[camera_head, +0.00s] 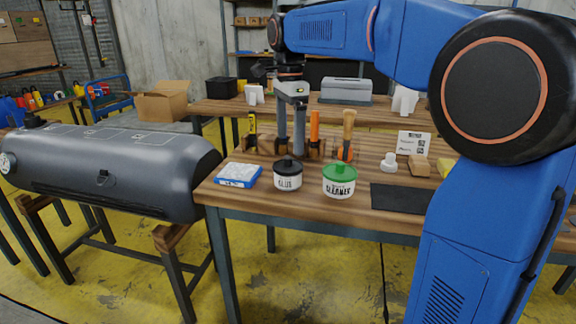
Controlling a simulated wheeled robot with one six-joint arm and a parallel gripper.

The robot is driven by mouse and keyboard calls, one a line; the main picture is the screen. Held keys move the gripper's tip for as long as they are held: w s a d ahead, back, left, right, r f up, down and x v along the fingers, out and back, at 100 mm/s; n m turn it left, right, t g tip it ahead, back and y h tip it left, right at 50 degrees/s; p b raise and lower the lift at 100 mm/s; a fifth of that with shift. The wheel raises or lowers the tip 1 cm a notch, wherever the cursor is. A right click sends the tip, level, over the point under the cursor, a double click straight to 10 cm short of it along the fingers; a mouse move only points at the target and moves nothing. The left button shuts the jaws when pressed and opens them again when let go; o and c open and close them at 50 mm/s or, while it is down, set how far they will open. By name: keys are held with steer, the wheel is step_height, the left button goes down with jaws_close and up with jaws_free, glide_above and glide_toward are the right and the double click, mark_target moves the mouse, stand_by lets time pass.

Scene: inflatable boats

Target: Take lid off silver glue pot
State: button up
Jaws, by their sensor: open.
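The glue pot (288,181) stands upright near the front edge of the wooden table, with a white label reading GLUE. Its black lid (288,164) with a small knob is on it. My gripper (291,150) points down, open and empty, with its two fingers apart. In the picture its fingertips show just above the black lid. I cannot tell how far above or behind the lid they are.
A pot with a green lid and a CLEANER label (339,188) stands close on the right. A blue and white packet (238,179) lies left. A tool rack (262,146) stands behind. A dark mat (397,199) lies right. A grey boat tube (110,165) rests left of the table.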

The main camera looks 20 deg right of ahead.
mark_target(290, 157)
steer(key=shift+f, duration=3.25)
steer(key=c, duration=1.1)
